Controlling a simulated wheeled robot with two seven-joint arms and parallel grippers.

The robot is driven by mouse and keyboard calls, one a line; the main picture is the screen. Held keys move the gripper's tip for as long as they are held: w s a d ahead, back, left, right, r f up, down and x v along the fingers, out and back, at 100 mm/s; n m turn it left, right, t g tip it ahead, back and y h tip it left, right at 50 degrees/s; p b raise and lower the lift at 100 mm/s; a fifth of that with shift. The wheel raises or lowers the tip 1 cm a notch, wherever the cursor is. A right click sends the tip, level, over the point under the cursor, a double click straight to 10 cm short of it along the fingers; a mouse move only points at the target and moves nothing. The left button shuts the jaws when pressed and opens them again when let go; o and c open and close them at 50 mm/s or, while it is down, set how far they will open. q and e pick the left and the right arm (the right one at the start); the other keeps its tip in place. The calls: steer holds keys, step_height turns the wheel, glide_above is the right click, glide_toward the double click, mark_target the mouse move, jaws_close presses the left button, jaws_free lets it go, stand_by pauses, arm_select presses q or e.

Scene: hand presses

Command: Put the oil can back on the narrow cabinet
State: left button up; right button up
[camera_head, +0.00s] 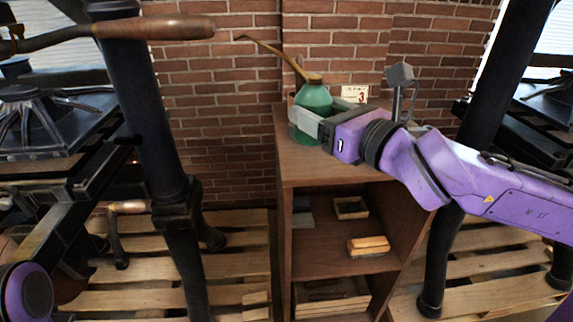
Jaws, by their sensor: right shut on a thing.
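The green oil can (314,98) with a long brass-coloured spout is upright at the top of the narrow wooden cabinet (310,168). My right gripper (308,120) comes in from the right and is shut on the can's body. The can's base is at or just over the cabinet top; I cannot tell whether it touches. The gripper hides part of the can's lower body. Of my left arm only a purple rounded part (27,292) shows at the lower left; its gripper is out of view.
Black iron hand presses stand left (165,150) and right (490,100) of the cabinet. A wooden-handled lever (155,28) juts in at upper left. A card marked 3 (355,93) and a mallet-like tool (399,80) are behind my right arm. Shelves below hold a brush (368,246).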

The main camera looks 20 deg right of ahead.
steer(key=shift+s+a+f, duration=0.1)
steer(key=shift+s+a, duration=0.1)
steer(key=shift+a, duration=0.3)
steer(key=shift+w+d, duration=0.1)
